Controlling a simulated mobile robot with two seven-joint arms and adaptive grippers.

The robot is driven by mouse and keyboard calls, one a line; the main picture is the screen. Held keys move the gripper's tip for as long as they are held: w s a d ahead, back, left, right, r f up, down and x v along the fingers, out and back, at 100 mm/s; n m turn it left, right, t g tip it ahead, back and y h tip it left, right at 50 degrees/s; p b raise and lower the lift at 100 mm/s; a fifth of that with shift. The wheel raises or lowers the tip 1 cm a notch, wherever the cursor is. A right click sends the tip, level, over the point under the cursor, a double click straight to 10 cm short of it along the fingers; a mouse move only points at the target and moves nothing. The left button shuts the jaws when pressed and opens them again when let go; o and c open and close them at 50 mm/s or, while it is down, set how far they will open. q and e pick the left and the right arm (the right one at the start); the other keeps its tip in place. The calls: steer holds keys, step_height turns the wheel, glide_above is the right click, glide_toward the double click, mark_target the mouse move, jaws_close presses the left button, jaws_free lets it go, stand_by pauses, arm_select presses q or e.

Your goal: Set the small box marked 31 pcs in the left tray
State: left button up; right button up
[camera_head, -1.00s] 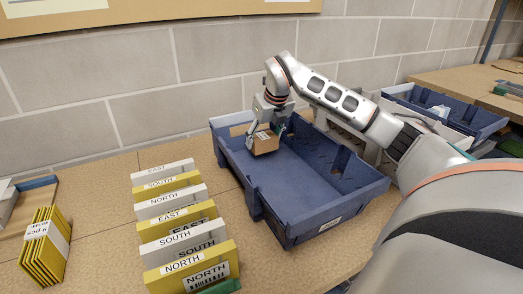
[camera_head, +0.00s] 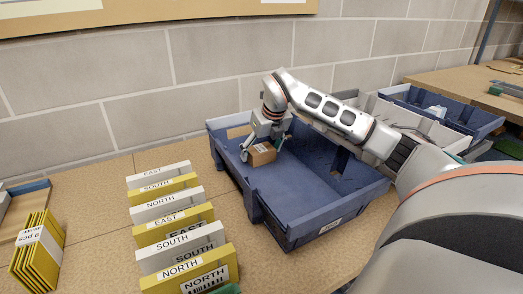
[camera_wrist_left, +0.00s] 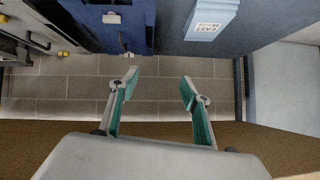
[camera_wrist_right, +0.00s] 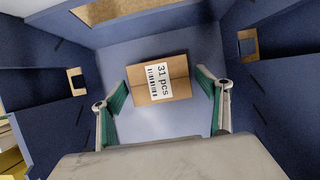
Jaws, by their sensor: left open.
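The small brown box (camera_head: 261,154) lies inside the blue left tray (camera_head: 290,232), at its far left end. In the right wrist view the box (camera_wrist_right: 158,79) shows its white "31 pcs" label facing up, and the floor of the tray shows around it. My right gripper (camera_head: 265,145) is in the tray just over the box. In the right wrist view its two fingers (camera_wrist_right: 165,92) are spread to either side of the box, with narrow gaps. My left gripper (camera_wrist_left: 156,85) is open and empty in the left wrist view, over a tiled floor.
A second blue tray (camera_head: 443,105) stands farther right, partly behind my right arm. White and yellow cards (camera_head: 180,225) stand in a row left of the near tray. A yellow bundle (camera_head: 37,252) stands at far left. Bare tabletop lies between.

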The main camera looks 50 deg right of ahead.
mark_target(261, 149)
steer(key=shift+r, duration=0.35)
steer(key=p+v, duration=0.1)
steer(key=v, duration=0.3)
steer(key=shift+r, duration=0.4)
arm_select(q)
steer(key=shift+s+a+f+p, duration=0.1)
steer(key=shift+s+a+p, duration=0.45)
steer(key=shift+p, duration=0.55)
arm_select(e)
steer(key=v, duration=0.6)
steer(key=shift+s+r, duration=0.35)
arm_select(q)
steer(key=shift+w, duration=0.1)
arm_select(e)
steer(key=shift+a, duration=0.1)
